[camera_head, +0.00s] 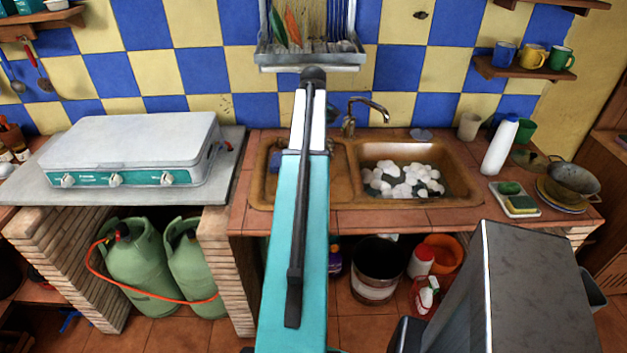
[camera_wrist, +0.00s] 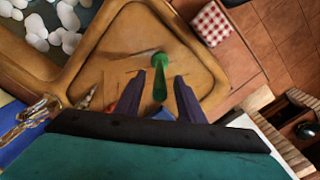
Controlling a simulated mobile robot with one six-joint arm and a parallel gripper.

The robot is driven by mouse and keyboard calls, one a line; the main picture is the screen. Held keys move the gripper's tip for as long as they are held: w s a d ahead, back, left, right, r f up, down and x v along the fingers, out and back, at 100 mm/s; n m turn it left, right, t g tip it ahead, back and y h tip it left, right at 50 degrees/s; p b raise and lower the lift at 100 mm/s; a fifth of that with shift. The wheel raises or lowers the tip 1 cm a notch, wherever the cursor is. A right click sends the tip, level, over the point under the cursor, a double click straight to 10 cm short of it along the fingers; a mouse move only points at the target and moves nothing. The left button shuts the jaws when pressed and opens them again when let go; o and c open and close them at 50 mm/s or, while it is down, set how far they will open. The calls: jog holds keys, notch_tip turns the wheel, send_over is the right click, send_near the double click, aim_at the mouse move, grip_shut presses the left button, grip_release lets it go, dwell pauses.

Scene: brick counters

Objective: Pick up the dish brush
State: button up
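A green thing with a rounded end and a tapering shaft, which looks like the dish brush (camera_wrist: 160,76), is in the brown sink's left basin (camera_wrist: 118,62) in the wrist view. My gripper (camera_wrist: 170,76) is above that basin, its two dark fingers apart on either side of the green shaft. I see no clear contact between fingers and shaft. In the head view, my teal arm reaches over the sink (camera_head: 400,204) and hides the gripper and the brush.
The tap (camera_head: 365,102) stands behind the sink. A dish rack (camera_head: 310,59) hangs above. A white bottle (camera_head: 499,146), a sponge tray (camera_head: 514,209) and a pot (camera_head: 571,180) stand at right. A white stove (camera_head: 131,149) is at left.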

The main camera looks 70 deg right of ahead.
jog(key=shift+f, duration=0.25)
jog(key=shift+s+f+p, duration=0.1)
jog(key=shift+f+p, duration=0.9)
jog(key=shift+f, duration=1.45)
grip_shut()
